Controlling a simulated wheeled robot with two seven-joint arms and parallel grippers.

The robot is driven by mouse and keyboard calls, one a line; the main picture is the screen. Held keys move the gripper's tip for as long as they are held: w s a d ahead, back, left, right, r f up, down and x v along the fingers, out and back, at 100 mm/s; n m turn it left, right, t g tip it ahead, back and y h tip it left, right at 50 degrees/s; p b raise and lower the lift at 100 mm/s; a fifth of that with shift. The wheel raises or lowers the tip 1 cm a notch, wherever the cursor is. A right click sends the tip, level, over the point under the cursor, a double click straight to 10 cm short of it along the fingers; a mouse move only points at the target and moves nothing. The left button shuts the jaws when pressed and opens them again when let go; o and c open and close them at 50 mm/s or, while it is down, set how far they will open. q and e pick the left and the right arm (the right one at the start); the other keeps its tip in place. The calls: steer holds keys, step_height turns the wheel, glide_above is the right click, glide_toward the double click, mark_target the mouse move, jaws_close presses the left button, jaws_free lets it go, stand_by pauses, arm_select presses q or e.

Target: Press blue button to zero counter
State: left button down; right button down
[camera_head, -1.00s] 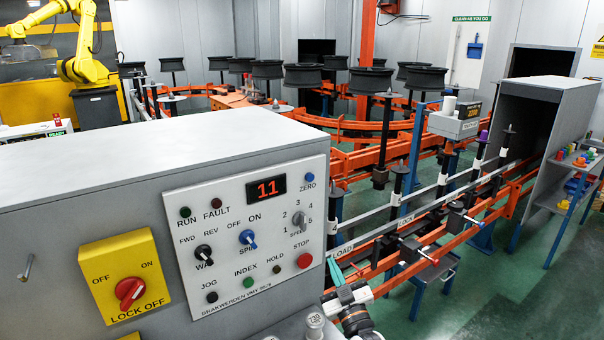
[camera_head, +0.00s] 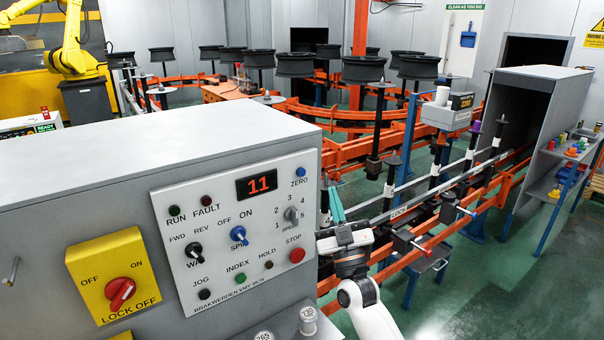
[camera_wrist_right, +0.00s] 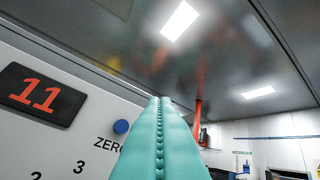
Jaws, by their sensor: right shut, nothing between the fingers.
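The blue ZERO button (camera_head: 301,172) is at the top right of the white control panel (camera_head: 215,283), right of the red counter display (camera_head: 257,185), which reads 11. My right gripper (camera_head: 335,204) is shut and empty, its teal fingers pointing up, right of the panel and lower than the button, apart from it. In the right wrist view the shut teal fingers (camera_wrist_right: 160,103) fill the lower middle; the blue button (camera_wrist_right: 122,126) shows just left of them and the display (camera_wrist_right: 40,94) further left. My left gripper is out of view.
Orange conveyor rails (camera_head: 440,245) with spindles run behind and right of my right gripper. Green floor is open at lower right.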

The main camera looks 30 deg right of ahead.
mark_target(303, 169)
steer(key=shift+w+a+b, duration=0.2)
steer(key=shift+w+b, duration=0.75)
steer(key=shift+w, duration=1.25)
steer(key=shift+w+a+b, duration=0.15)
steer(key=shift+w+b, duration=0.75)
steer(key=shift+w, duration=1.25)
steer(key=shift+w, duration=0.4)
steer(key=shift+w+b, duration=0.45)
steer(key=shift+s, duration=0.2)
steer(key=shift+s+p, duration=0.55)
steer(key=shift+s, duration=0.15)
